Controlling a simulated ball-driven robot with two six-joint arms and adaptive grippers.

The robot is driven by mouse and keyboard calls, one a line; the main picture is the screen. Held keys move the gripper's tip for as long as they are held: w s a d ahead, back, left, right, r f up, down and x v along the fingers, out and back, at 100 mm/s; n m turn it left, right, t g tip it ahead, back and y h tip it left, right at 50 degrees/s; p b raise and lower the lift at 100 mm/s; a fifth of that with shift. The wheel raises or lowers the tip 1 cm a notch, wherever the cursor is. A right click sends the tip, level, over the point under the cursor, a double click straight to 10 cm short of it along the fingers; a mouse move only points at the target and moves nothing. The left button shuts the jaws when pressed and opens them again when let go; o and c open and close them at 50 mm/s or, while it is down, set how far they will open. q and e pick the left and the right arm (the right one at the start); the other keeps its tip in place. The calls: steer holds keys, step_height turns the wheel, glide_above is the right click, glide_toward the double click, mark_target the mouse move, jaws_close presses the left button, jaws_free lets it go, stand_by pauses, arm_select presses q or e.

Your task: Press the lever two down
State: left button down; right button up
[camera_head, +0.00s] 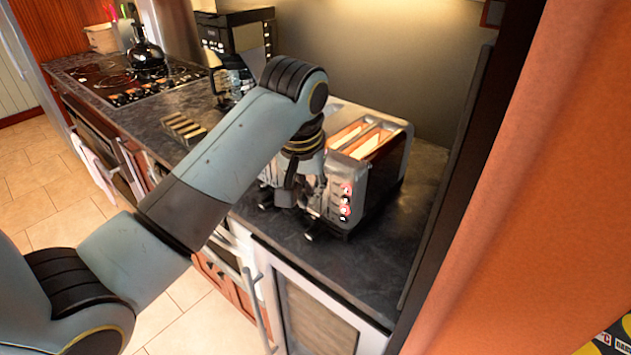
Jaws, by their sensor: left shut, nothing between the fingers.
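A silver toaster (372,178) with dark sides stands on the dark counter. Slices of bread show in its top slots (368,140). A column of small round buttons (346,203) lies on its front end. My left arm reaches in from the left, and my left gripper (305,195) points down at the toaster's front end, close to the buttons. The gripper is shut with nothing in it. It hides part of the front end; I cannot tell which lever it is at, or whether it touches one. My right gripper is not in view.
A coffee machine (238,42) stands behind my arm, with a ridged rack (184,128) on the counter left of it. A kettle (146,52) sits on the stove. An orange wall (530,200) and dark panel bound the right side.

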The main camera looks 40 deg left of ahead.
arm_select(q)
steer(key=v, duration=0.7)
steer(key=shift+r, duration=0.1)
steer(key=s+f+g+b, duration=0.2)
steer(key=s+f+b, duration=0.4)
steer(key=f, duration=0.9)
steer(key=s+a+f+m+g+b, duration=0.1)
steer(key=s+f+b, duration=0.45)
steer(key=f, duration=1.05)
steer(key=s+f+g+b, duration=0.2)
steer(key=s+f+b, duration=0.4)
steer(key=f, duration=0.9)
steer(key=s+a+f+m+t+b, duration=0.1)
steer(key=s+f+m+t+b, duration=0.2)
steer(key=s+f, duration=2.1)
steer(key=shift+f+m+b, duration=0.3)
steer(key=shift+f+b, duration=0.55)
steer(key=shift+b, duration=1.1)
